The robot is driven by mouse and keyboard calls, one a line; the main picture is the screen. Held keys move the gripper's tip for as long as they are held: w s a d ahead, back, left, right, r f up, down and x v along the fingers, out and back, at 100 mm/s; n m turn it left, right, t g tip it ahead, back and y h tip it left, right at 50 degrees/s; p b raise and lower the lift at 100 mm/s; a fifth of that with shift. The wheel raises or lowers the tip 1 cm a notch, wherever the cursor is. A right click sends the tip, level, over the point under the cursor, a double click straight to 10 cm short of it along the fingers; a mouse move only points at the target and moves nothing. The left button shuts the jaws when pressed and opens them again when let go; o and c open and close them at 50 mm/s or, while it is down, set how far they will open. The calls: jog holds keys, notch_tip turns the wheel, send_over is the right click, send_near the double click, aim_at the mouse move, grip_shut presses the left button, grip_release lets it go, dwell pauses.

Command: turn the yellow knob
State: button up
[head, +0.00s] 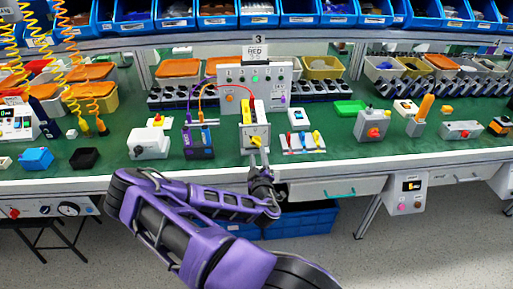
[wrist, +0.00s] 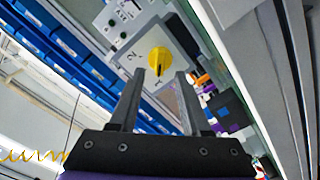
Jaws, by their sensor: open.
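The yellow knob (wrist: 159,61) sits on the pale front face of a box-shaped switch in the wrist view. In the head view the knob (head: 256,141) shows small on the switch box (head: 247,131), near the bench's front edge. My gripper (wrist: 160,73) is open, with one finger on each side of the knob's lower part as the wrist view sees it. The fingers appear apart from the knob, and I cannot tell whether the tips reach past its front. In the head view my gripper (head: 259,160) is just in front of the switch, partly hidden by my wrist.
A white panel with buttons and cables (head: 277,80) stands behind the switch. A purple-and-black module (head: 198,141) is to the left, and a white switch board (head: 300,141) is close on the right.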

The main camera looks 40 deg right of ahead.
aim_at(256, 145)
jog(key=shift+x, duration=2.2)
jog(key=shift+c, duration=0.3)
grip_shut()
